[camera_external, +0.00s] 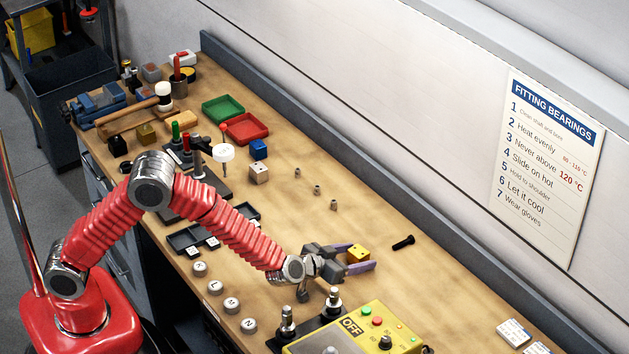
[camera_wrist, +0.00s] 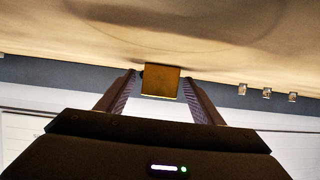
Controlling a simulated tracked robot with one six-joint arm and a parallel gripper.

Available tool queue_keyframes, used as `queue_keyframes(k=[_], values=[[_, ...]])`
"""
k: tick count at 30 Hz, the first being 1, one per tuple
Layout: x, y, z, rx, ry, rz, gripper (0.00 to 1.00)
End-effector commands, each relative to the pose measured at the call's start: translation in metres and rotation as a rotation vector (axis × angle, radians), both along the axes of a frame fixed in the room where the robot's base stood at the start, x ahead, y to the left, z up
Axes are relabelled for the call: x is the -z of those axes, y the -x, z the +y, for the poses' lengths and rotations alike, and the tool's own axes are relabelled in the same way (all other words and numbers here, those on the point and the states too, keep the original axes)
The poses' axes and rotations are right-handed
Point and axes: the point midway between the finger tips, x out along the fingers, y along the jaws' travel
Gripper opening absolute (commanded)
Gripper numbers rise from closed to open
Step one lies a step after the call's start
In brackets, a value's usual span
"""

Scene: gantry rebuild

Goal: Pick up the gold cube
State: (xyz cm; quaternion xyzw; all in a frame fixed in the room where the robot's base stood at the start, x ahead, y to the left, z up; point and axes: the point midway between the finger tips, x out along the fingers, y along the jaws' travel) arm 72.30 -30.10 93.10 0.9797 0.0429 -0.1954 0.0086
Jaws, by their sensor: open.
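The gold cube (camera_external: 358,253) sits on the wooden bench, between the two purple fingers of my gripper (camera_external: 362,255). In the wrist view the gold cube (camera_wrist: 161,83) shows between the fingertips of my gripper (camera_wrist: 159,78), with a narrow gap on each side. My gripper is open and low over the bench. The fingers reach along both sides of the cube, and I see no grip on it. Whether a finger touches it is too small to tell in the external view.
A black bolt (camera_external: 403,243) lies just right of the gripper. A yellow control box (camera_external: 352,333) and metal posts stand in front. A duller olive-gold cube (camera_external: 146,134) stands far left. Bare bench (camera_external: 450,290) lies to the right.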

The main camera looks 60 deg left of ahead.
Motion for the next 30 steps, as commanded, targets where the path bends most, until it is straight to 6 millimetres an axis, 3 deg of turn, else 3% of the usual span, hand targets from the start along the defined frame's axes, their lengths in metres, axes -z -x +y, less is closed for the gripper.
queue_keyframes(k=[5,21,30], values=[[0.0049,-0.0125,0.0015,-0.001,0.000,-0.001,0.61],[0.0049,-0.0125,0.0012,0.000,0.000,-0.001,0.61],[0.0049,-0.0124,0.0012,0.000,0.000,-0.001,0.40]])
